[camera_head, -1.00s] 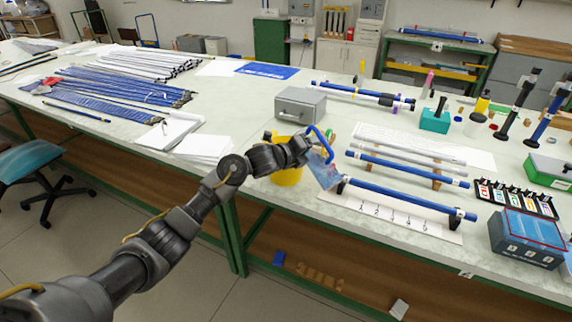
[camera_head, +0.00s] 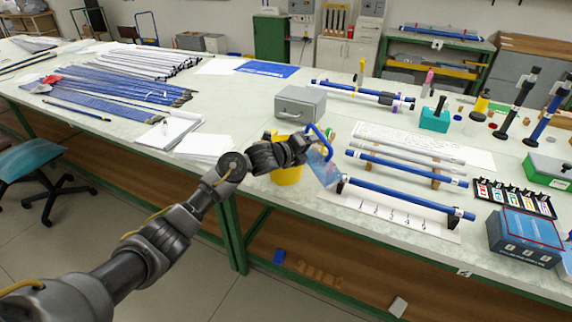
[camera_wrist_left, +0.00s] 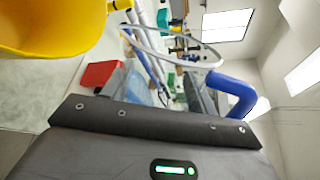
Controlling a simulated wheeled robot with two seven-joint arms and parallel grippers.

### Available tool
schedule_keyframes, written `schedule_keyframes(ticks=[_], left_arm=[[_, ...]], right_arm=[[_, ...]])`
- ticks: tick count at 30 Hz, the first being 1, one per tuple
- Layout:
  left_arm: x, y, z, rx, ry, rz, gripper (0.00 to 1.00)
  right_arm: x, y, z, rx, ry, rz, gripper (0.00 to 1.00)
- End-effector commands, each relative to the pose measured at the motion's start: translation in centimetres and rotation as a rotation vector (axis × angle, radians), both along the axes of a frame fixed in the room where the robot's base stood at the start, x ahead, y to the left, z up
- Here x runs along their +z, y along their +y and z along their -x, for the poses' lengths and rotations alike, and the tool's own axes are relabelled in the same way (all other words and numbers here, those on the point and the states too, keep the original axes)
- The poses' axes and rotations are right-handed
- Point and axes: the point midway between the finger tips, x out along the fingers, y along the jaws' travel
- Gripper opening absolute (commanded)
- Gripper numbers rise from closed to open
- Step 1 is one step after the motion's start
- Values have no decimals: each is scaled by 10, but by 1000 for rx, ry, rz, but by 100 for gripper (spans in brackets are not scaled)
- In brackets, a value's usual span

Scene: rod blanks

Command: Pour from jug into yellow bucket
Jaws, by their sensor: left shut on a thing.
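The jug (camera_head: 323,170) has a clear bluish body and a blue handle; it is held tilted beside the yellow bucket. The handle (camera_wrist_left: 232,92) also shows in the left wrist view. My left gripper (camera_head: 303,146) is shut on the jug near its handle, though its fingertips are largely hidden. The yellow bucket (camera_head: 288,175) stands near the table's front edge, partly behind my left gripper. Its yellow wall (camera_wrist_left: 50,28) fills the upper left of the left wrist view. I cannot tell what is in the jug or whether anything flows. My right gripper is out of view.
A grey metal box (camera_head: 300,104) stands behind the bucket. A numbered white board (camera_head: 395,212) with a blue rod (camera_head: 405,198) lies to the right of the jug. White papers (camera_head: 204,146) lie left of the bucket on the table (camera_head: 235,120).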

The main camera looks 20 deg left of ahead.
Motion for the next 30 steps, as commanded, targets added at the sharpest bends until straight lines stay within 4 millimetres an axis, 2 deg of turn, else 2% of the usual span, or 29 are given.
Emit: schedule_keyframes(ticks=[18, 30], left_arm=[[6, 1, -1, 2, 36, 45, 27], [5, 1, -1, 0, 37, 47, 27]], right_arm=[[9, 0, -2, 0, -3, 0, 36], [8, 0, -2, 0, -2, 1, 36]])
